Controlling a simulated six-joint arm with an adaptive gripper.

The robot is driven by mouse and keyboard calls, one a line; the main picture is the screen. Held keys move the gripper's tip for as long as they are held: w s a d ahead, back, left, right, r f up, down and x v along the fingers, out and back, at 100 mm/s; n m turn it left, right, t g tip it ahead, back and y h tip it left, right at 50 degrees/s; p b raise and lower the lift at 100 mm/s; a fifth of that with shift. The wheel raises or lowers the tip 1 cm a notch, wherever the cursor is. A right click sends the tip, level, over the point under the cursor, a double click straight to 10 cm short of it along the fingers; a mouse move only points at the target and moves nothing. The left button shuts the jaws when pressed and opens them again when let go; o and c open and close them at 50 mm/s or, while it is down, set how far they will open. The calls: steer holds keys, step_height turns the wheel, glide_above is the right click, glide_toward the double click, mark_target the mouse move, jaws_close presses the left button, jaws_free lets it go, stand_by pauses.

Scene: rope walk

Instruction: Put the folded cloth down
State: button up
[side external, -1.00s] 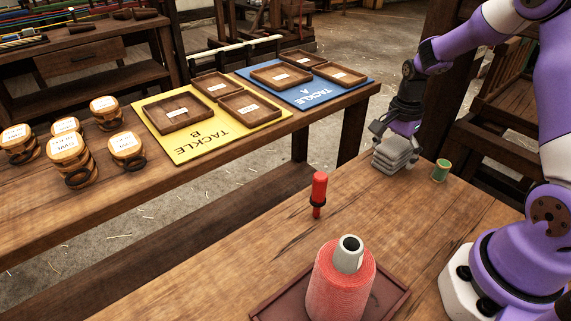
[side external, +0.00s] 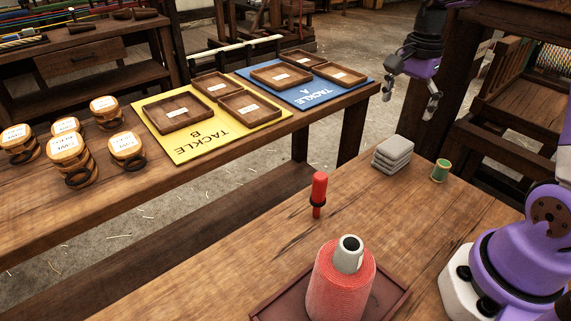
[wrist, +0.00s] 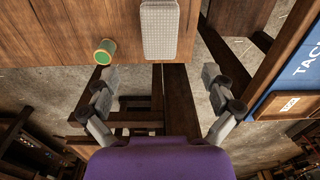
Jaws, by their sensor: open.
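The folded grey cloth (side external: 393,154) lies as a flat stack on the near wooden table, close to its far edge. In the wrist view the cloth (wrist: 159,30) shows from above at the top, near the table's edge. My gripper (side external: 409,105) is open and empty, raised above and apart from the cloth, beyond the table edge in the side view. In the wrist view both fingers of my gripper (wrist: 160,100) are spread wide with nothing between them.
A green spool (side external: 440,170) stands just right of the cloth. A red-handled tool (side external: 318,195) stands upright on the table. A red thread cone (side external: 340,285) sits on a tray (side external: 398,303) in front. The other bench holds wooden trays on yellow (side external: 190,150) and blue (side external: 316,97) mats.

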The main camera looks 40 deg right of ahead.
steer(key=s+a+r+n+t, duration=0.2)
steer(key=s+a+n, duration=0.2)
steer(key=a+n, duration=0.3)
steer(key=s+a+r+n+t, duration=0.2)
steer(key=s+a+n+t, duration=0.1)
steer(key=a+n, duration=0.4)
steer(key=s+n, duration=0.1)
steer(key=n, duration=0.2)
steer(key=shift+s+a, duration=0.25)
steer(key=shift+a, duration=0.1)
